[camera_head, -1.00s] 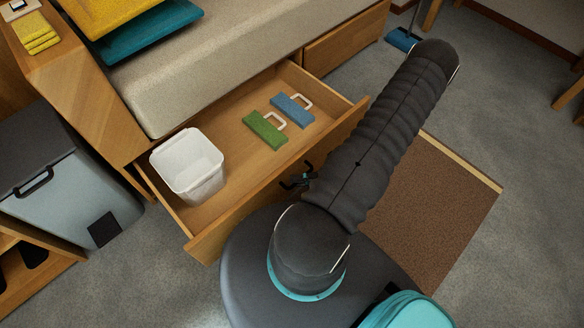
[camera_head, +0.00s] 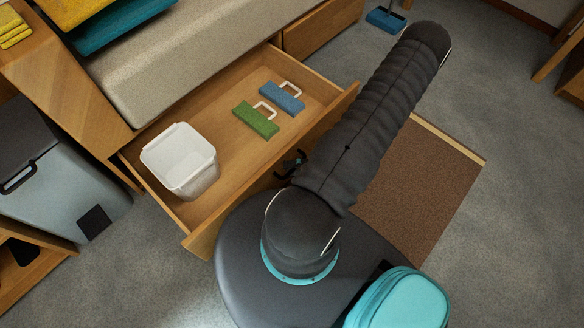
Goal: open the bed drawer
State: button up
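The wooden bed drawer (camera_head: 228,150) stands pulled well out from under the bed (camera_head: 190,65). Its front panel (camera_head: 328,112) faces my base. Inside are a white bin (camera_head: 180,160) at the left, and a green block (camera_head: 256,121) and a blue block (camera_head: 281,98), each with a white handle. My gripper (camera_head: 291,164) shows only as small dark parts at the drawer's front panel, near its middle. My arm hides most of it and the outer face of the panel, so I cannot tell whether the fingers are closed on anything.
A grey cooler-like box (camera_head: 60,185) stands on the floor left of the drawer. A second, shut drawer (camera_head: 322,27) is at the right. A brown mat (camera_head: 420,185) lies under my arm's right side. A blue broom head (camera_head: 385,20) is at the back. Grey floor is clear at right.

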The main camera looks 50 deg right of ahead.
jog(key=shift+f, duration=0.1)
jog(key=v, duration=1.2)
dwell(0.5)
